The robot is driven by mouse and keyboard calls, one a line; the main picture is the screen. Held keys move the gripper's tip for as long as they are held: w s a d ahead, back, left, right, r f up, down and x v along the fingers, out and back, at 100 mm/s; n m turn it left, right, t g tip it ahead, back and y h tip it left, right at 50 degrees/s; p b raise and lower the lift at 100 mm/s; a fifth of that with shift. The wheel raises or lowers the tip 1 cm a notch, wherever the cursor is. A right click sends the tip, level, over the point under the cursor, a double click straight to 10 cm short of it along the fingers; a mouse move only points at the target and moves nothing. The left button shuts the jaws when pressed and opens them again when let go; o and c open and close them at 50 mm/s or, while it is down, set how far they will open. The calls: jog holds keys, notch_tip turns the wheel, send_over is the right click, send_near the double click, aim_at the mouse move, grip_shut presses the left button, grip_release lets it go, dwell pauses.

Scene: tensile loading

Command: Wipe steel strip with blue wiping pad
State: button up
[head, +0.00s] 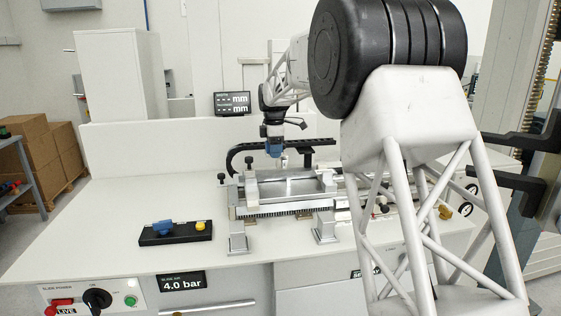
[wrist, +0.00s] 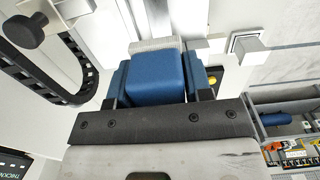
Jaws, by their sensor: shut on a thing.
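My gripper (head: 273,146) points down over the bench fixture. In the wrist view, my gripper (wrist: 157,82) is shut on the blue wiping pad (wrist: 155,74), a blue block with a pale grey face at its far end. A silvery metal surface, seemingly the steel strip (head: 291,187), lies in the fixture below my gripper in the head view. The pad appears above it; whether they touch cannot be told. In the wrist view a narrow pale metal piece (wrist: 160,16) shows beyond the pad, but I cannot tell if it is the strip.
The metal fixture (head: 238,213) has raised clamps and a toothed rail. A curved black cable chain (head: 236,153) runs behind it. A black control block (head: 175,233) with blue and yellow parts stands at the left. The bench (head: 110,215) is clear farther left.

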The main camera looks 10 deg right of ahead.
aim_at(274, 175)
jog(key=shift+f, duration=0.1)
jog(key=shift+f, duration=3.75)
jog(key=shift+d+f, duration=0.2)
jog(key=shift+d, duration=0.55)
jog(key=shift+c, duration=0.4)
jog(key=shift+d, duration=1.15)
jog(key=shift+a, duration=2)
jog(key=shift+d+r, duration=0.1)
jog(key=shift+r, duration=4.05)
